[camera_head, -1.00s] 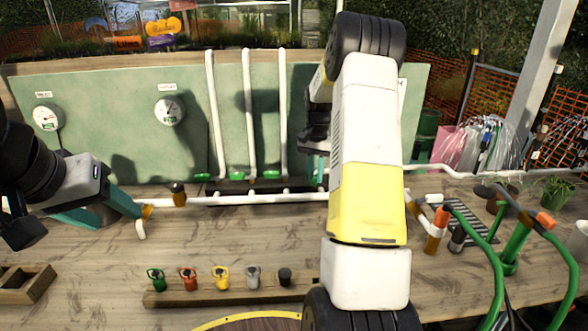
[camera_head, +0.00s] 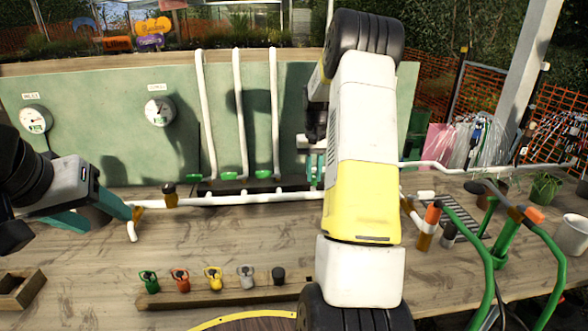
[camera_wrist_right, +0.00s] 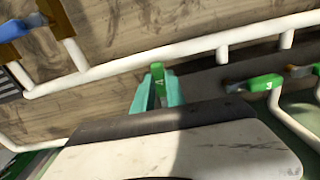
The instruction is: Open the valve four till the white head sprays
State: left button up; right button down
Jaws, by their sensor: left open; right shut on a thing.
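Valve four's green handle (camera_wrist_right: 158,75), marked 4, shows in the right wrist view. It points up the picture, at an angle to valve three's handle (camera_wrist_right: 262,82), which lies sideways. My right gripper (camera_wrist_right: 156,92) is shut on valve four's handle, with teal fingers on both sides; in the head view its fingers (camera_head: 315,172) show just left of my right arm. My left gripper (camera_head: 128,212) is open beside the left end of the white pipe, where a short white piece (camera_head: 132,232) hangs, possibly the white head. No spray is visible there.
Green-handled valves (camera_head: 228,176) sit below white upright pipes on a green panel with two gauges (camera_head: 160,111). A wooden rack (camera_head: 215,296) of coloured fittings stands in front. Green tubing (camera_head: 487,265) and an orange-capped bottle (camera_head: 428,226) are at right. My right arm hides part of the bench.

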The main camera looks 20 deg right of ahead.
aim_at(313, 177)
jog(key=shift+r, duration=0.1)
jog(key=c, duration=1.4)
grip_release()
jog(key=shift+o, duration=0.2)
notch_tip(313, 177, up, 8)
jog(key=shift+f, duration=0.15)
